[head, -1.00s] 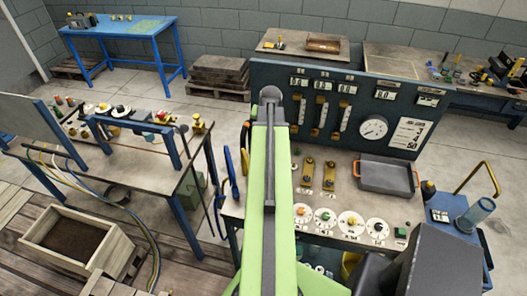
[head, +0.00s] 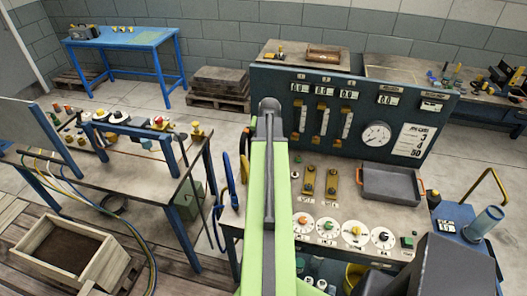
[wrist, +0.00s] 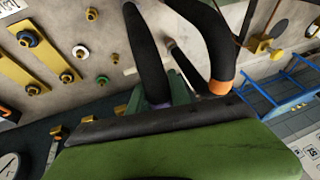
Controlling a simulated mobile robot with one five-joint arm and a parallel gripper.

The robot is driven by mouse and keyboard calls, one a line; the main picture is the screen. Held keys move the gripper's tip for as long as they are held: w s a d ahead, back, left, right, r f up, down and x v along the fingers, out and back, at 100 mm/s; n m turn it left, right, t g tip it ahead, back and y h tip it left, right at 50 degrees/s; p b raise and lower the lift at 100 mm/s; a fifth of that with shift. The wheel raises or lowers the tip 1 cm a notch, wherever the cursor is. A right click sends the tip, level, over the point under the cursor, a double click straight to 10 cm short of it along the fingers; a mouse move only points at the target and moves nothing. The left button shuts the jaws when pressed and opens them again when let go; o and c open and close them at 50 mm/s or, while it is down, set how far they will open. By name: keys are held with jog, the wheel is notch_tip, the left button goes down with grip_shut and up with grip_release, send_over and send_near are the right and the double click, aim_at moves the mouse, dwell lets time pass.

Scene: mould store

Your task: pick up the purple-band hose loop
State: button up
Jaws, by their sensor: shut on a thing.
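My gripper (wrist: 172,98) shows only in part in the wrist view, behind my green arm cover and its dark edge. A dark hose loop with a small purple band (wrist: 158,106) rises from the jaws, and they are shut on it. The band is mostly hidden by the dark edge. A second black curved hose with an orange band (wrist: 221,87) shows just right of it. In the head view my green arm reaches forward over the bench and hides the jaws and the held loop.
A dark gauge panel (head: 342,150) stands at the back of the bench, with a grey tray (head: 392,184) and several dials in front. Blue loops (head: 229,180) hang left of my arm. A workbench (head: 130,175) stands left, and a wooden box (head: 100,262) sits below it.

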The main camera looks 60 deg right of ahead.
grip_shut()
jog(key=shift+r+p, duration=0.6)
notch_tip(320, 180, up, 4)
jog(key=p, duration=0.4)
jog(key=s+d+r+p, duration=0.5)
jog(key=s+d, duration=0.2)
jog(key=d, duration=0.1)
jog(key=shift+s+d+r+p, duration=0.35)
jog(key=shift+s+r+p, duration=0.05)
